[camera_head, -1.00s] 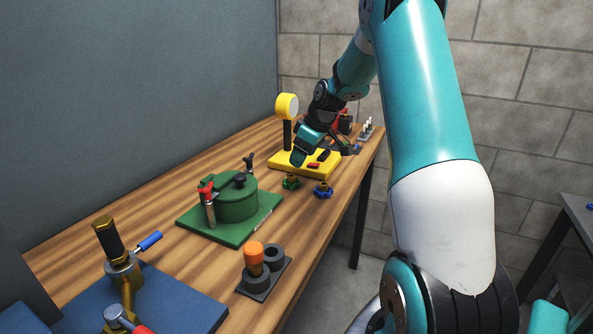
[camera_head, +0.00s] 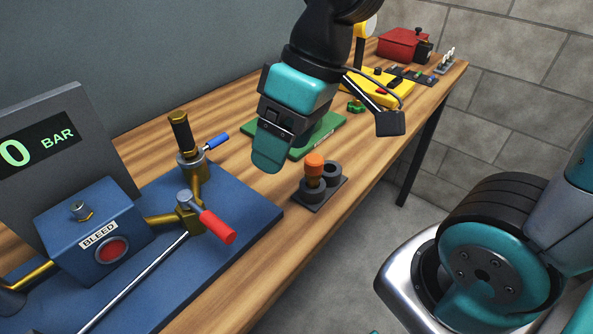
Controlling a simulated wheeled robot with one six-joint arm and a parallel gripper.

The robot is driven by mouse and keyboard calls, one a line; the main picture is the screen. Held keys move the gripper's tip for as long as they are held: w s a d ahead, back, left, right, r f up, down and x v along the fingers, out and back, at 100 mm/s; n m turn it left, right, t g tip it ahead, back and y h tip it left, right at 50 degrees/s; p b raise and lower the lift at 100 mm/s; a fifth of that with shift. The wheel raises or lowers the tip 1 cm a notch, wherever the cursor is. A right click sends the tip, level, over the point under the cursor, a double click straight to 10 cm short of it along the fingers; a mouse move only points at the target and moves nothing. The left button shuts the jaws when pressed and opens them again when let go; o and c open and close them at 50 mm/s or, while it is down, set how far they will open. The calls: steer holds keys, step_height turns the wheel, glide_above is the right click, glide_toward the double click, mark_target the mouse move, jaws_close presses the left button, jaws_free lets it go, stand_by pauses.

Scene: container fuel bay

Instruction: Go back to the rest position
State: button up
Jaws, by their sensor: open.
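My gripper (camera_head: 270,153) hangs fingers-down over the middle of the wooden workbench (camera_head: 262,255), left of the dark holder with the orange-topped piece. It is open and nothing shows between its fingers, though it is seen mostly from the side. A dark pad on thin bars sticks out to its right. My gripper and wrist hide most of the green fixture (camera_head: 322,140) behind them.
A blue base (camera_head: 180,270) carries a red-handled valve (camera_head: 215,225), a bleed box (camera_head: 95,235) and a "0 BAR" display (camera_head: 45,150). The orange-topped piece (camera_head: 314,165) stands in a two-ring holder. A yellow base (camera_head: 392,92) and red box (camera_head: 402,44) are farther back.

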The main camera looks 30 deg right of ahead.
steer(key=shift+g, duration=0.3)
steer(key=shift+s+a+p, duration=0.1)
steer(key=shift+s+a, duration=0.2)
steer(key=shift+s, duration=0.65)
steer(key=shift+s+a+p, duration=0.1)
steer(key=shift+s+a, duration=0.2)
steer(key=shift+s, duration=0.6)
steer(key=shift+s+a+p, duration=0.1)
steer(key=shift+s+a, duration=0.2)
steer(key=shift+s, duration=0.65)
